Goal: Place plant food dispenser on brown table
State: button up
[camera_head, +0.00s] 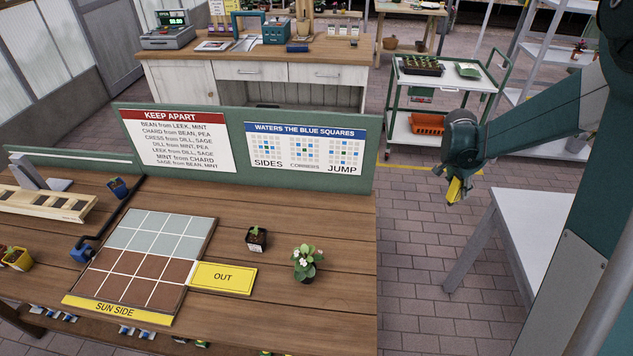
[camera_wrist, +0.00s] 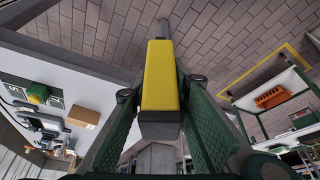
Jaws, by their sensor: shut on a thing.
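My gripper (camera_head: 455,188) is shut on a yellow object with a grey end, taken to be the plant food dispenser (camera_wrist: 161,75). In the wrist view the dispenser lies between the two green finger pads, its narrow grey tip pointing away. In the head view its yellow part (camera_head: 454,190) hangs below my gripper, over the floor, right of the brown table. The brown wooden table (camera_head: 335,315) fills the lower left of the head view, with a planting grid, an OUT plate and potted plants on it.
A green panel with signs (camera_head: 237,172) stands along the brown table's back edge. A white table (camera_head: 525,230) is at right. A green cart (camera_head: 405,125) with an orange bin stands behind. A wood-topped counter (camera_head: 340,48) is at the back. The brown table's front right is clear.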

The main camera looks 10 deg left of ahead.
jog(key=w+a+n+t+y+b, duration=0.15)
jog(key=a+n, duration=0.45)
jog(key=a, duration=3.3)
jog(key=s+a+n, duration=0.2)
jog(key=s+a, duration=0.4)
jog(key=a, duration=0.5)
jog(key=s+a+n+y+b, duration=0.1)
jog(key=s+a, duration=0.5)
jog(key=a, duration=0.6)
jog(key=s+a+n+y, duration=0.1)
jog(key=s+a+n, duration=0.2)
jog(key=a, duration=0.9)
jog(key=s+t, duration=0.1)
jog(key=s, duration=0.2)
jog(key=shift+a+r+n+b, duration=0.15)
jog(key=shift+a+n+b, duration=0.1)
jog(key=shift+n+b, duration=0.15)
jog(key=shift+y, duration=0.25)
notch_tip(320, 180, down, 6)
jog(key=b, duration=0.1)
jog(key=shift+f, duration=0.2)
jog(key=shift+f+b, duration=0.4)
jog(key=shift+f, duration=1.4)
